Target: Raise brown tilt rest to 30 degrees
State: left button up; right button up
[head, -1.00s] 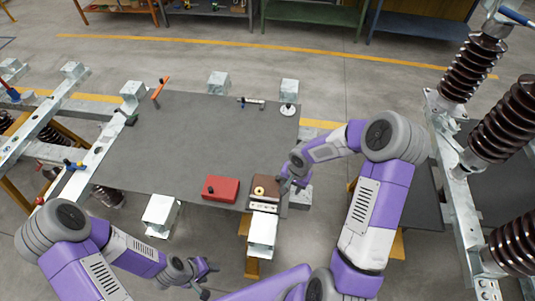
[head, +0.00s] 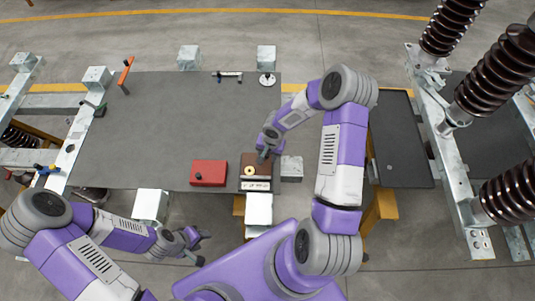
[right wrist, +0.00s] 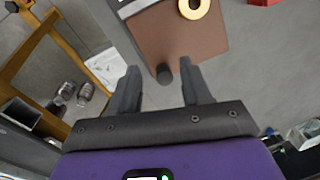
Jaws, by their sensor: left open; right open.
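The brown tilt rest (head: 249,159) is at the near edge of the grey table, beside a red box (head: 209,173). A yellow ring (head: 249,171) sits on it, and a pale marked strip (head: 255,185) runs along its front. In the right wrist view its brown plate (right wrist: 195,42) fills the upper middle, with a dark round knob (right wrist: 164,74) at its edge. My right gripper (head: 264,153) is open at the plate's right side. Its fingers lie either side of the knob; I cannot tell whether they touch it. My left gripper (head: 200,247) is open and empty, low in front of the table.
The grey table top (head: 170,125) is mostly clear. An orange-handled tool (head: 126,74) and a small white-based item (head: 267,80) are near its far corners. Metal blocks (head: 291,168) stand around the edge. Tall brown ribbed insulators (head: 505,70) stand at the right.

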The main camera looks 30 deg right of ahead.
grip_shut()
dwell(1.4)
grip_release()
jog(key=shift+r, duration=0.1)
notch_tip(320, 180, up, 7)
jog(key=shift+s+d+r+p, duration=0.15)
jog(key=shift+s+d+p, duration=0.15)
jog(key=shift+p, duration=0.05)
dwell(0.4)
